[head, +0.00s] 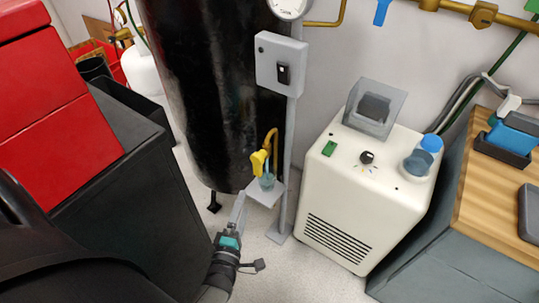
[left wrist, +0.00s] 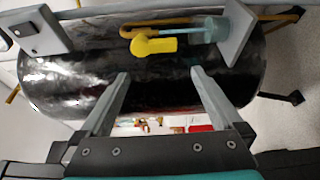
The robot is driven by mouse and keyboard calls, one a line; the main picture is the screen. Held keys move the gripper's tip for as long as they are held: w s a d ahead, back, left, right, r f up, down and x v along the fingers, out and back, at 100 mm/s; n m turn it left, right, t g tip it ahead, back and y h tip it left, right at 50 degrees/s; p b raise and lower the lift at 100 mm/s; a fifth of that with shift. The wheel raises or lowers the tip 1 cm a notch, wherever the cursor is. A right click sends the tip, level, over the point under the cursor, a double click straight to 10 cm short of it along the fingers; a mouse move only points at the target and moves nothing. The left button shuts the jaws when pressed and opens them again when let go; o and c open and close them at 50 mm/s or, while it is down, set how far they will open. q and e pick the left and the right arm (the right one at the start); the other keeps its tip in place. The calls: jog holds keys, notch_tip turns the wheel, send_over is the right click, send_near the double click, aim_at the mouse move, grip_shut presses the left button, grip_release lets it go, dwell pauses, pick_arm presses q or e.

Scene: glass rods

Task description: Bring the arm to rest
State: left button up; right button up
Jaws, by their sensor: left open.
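My left gripper (head: 242,198) reaches up from the bottom of the head view. In the left wrist view its two fingers (left wrist: 161,72) stand wide apart with nothing between them. A small bluish cup (head: 267,182) stands on a small grey shelf (head: 259,194) under a yellow-handled tap (head: 259,161), beyond the fingertips. The cup (left wrist: 215,28) and yellow tap (left wrist: 153,45) also show in the left wrist view, apart from the fingers. My right gripper is not in view.
A black tank (head: 205,90) stands behind the shelf, with a grey post (head: 291,150) beside it. A white machine (head: 345,190) stands right of it. A wood-topped bench (head: 490,195) is at the far right. A dark cabinet (head: 120,200) and red boxes (head: 45,100) fill the left.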

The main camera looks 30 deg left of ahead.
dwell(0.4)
pick_arm(q)
jog(key=s+d+f+m+g+h+p, duration=0.55)
jog(key=s+d+m+g+p, duration=0.25)
jog(key=s+m+p, duration=0.45)
jog(key=s+m+g+p, duration=0.7)
jog(key=s+m, duration=0.5)
jog(key=s, duration=0.6)
jog(key=shift+s+d+g, duration=0.15)
jog(key=shift+s+g, duration=0.1)
jog(key=shift+g, duration=0.25)
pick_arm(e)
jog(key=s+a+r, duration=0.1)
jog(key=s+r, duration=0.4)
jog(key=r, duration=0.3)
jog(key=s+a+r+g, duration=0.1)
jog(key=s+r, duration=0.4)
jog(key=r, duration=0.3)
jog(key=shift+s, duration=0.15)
pick_arm(q)
jog(key=shift+w, duration=0.1)
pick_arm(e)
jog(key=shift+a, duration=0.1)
